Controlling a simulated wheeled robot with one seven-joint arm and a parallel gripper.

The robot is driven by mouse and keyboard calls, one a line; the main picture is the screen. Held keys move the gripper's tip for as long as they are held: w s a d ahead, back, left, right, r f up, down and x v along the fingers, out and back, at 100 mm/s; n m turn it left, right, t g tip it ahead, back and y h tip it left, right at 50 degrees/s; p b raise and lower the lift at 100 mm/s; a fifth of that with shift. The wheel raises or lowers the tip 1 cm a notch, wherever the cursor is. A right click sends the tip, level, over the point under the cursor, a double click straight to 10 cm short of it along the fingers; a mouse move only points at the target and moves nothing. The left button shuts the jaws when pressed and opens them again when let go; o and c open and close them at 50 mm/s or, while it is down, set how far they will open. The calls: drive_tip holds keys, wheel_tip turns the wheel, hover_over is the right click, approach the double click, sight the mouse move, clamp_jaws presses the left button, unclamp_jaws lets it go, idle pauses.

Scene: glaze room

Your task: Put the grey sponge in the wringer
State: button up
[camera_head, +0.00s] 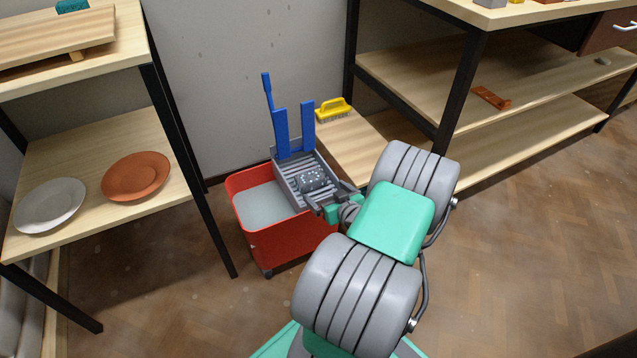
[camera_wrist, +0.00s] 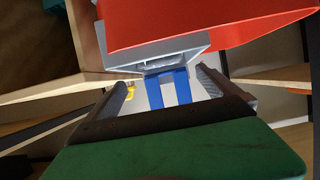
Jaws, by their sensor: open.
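The grey sponge (camera_head: 313,182), dark with pale specks, lies in the grey slatted wringer (camera_head: 289,187) in the head view. The wringer sits on the right part of the red mop bucket (camera_head: 275,243) and has blue uprights behind it. My gripper (camera_head: 330,194) is at the wringer's near right side, close to the sponge, partly hidden by my own arm. In the wrist view my gripper (camera_wrist: 167,79) is open with its fingers apart and nothing between them. The wringer (camera_wrist: 190,48) and bucket (camera_wrist: 215,22) show beyond the fingers; I cannot make out the sponge there.
A yellow brush (camera_head: 333,110) lies on the low wooden shelf behind the wringer. A rack at left holds a white plate (camera_head: 49,205) and a terracotta plate (camera_head: 136,177). Shelving with dark posts stands at right. The floor at lower right is clear.

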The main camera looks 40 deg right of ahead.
drive_tip(key=w+a+n+y, duration=0.1)
drive_tip(key=a, duration=0.1)
drive_tip(key=w+a+r+y, duration=0.1)
drive_tip(key=a, duration=0.1)
drive_tip(key=w+a+r+n+g+y, duration=0.1)
drive_tip(key=w+a, duration=0.1)
drive_tip(key=a, duration=0.1)
drive_tip(key=shift+r+n+y, duration=0.1)
drive_tip(key=shift+n+y, duration=0.2)
drive_tip(key=w+a+r+n+g+y, duration=0.1)
drive_tip(key=a+r+n+g+y, duration=0.2)
drive_tip(key=a, duration=1)
drive_tip(key=s+a+r+m+g+h, duration=0.2)
drive_tip(key=s+a+r+g, duration=0.5)
drive_tip(key=s+a+r, duration=0.3)
drive_tip(key=s+a, duration=0.3)
drive_tip(key=s, duration=0.1)
drive_tip(key=shift+a, duration=0.15)
drive_tip(key=shift+c, duration=0.4)
